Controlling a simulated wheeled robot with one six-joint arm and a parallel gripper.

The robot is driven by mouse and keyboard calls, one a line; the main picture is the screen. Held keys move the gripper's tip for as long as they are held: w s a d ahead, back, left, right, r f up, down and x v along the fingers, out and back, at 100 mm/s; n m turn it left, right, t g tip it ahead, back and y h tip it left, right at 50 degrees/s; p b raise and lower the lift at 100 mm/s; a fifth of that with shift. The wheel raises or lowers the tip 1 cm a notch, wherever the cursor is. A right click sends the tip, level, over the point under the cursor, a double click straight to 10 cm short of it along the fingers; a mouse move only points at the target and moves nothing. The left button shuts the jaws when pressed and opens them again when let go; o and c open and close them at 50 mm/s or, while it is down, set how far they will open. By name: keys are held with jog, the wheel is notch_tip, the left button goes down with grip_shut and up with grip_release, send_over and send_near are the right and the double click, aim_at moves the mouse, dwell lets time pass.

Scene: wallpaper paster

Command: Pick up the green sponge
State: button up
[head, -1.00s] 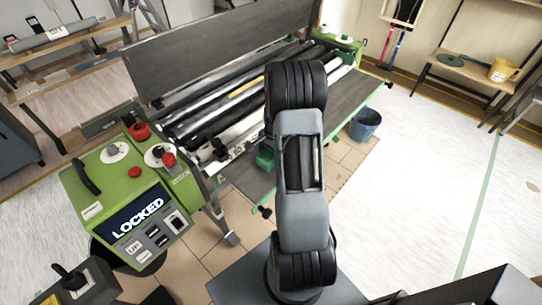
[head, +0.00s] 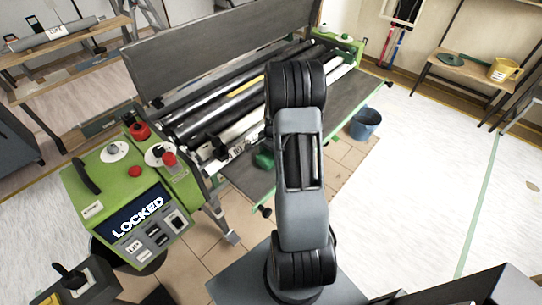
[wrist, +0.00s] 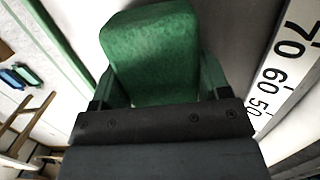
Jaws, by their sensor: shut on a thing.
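The green sponge (wrist: 150,45) fills the upper middle of the wrist view, a thick block with rounded edges. My gripper (wrist: 160,82) is shut on it, with a finger along each side and the dark gripper body below. In the head view the green sponge (head: 264,160) shows only in part, just left of my arm over the front of the pasting machine. My arm hides most of the gripper there. I cannot tell how far the sponge is from the surface under it.
The green control box (head: 130,200) reading LOCKED stands at the left. The machine's grey front board (head: 350,100) runs behind my arm. A blue bucket (head: 364,124) stands on the floor to the right. A numbered scale (wrist: 280,70) lies beside the sponge.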

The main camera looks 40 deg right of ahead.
jog(key=shift+r, duration=0.15)
notch_tip(320, 180, up, 10)
jog(key=shift+f+b, duration=0.1)
jog(key=shift+b, duration=0.2)
jog(key=o, duration=0.4)
jog(key=c, duration=0.4)
jog(key=shift+s, duration=0.1)
jog(key=shift+c, duration=0.2)
